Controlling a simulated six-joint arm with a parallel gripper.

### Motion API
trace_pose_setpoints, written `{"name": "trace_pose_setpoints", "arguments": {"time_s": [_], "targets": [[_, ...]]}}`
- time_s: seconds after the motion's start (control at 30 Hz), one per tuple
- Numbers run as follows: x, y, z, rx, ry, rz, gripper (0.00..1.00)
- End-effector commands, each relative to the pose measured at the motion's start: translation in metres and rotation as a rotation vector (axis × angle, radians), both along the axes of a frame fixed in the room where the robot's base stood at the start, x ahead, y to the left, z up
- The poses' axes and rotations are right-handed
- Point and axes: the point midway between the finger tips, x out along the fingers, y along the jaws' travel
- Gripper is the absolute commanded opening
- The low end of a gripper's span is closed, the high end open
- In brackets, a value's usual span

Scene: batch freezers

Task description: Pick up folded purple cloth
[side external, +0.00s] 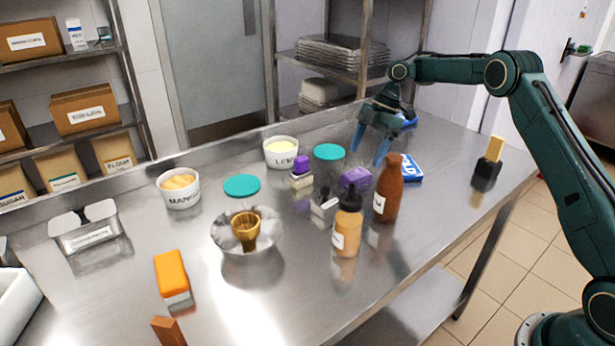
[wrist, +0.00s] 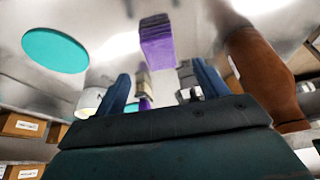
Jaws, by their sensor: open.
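The folded purple cloth (side external: 356,178) lies on the steel table, just left of a brown bottle (side external: 388,195). In the wrist view the cloth (wrist: 158,45) appears above the space between my fingers, with darker layered folds at its upper end. My gripper (side external: 367,157) is open and points down, its fingertips above and behind the cloth in the side view. In the wrist view my gripper (wrist: 161,75) has its two blue fingers well apart with nothing held. The cloth is apart from both fingers.
A purple-topped pale block (side external: 302,172), a small grey-white item (side external: 324,203) and an amber dropper bottle (side external: 347,228) stand close to the cloth. A teal disc (side external: 328,152) and a lemon tub (side external: 281,151) are behind. A blue-and-white pack (side external: 411,170) lies right of the bottle.

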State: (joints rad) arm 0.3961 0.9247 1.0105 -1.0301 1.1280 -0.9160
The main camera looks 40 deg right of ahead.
Motion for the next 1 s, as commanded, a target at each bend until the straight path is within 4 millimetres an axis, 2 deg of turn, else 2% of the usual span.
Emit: {"name": "trace_pose_setpoints", "arguments": {"time_s": [0.23,0.67,1.0], "targets": [[0.000,0.005,-0.013,-0.001,0.001,-0.001,0.73],[0.000,0.008,-0.020,-0.002,0.002,0.000,0.73],[0.001,0.021,-0.051,-0.002,0.003,0.001,0.73]]}}
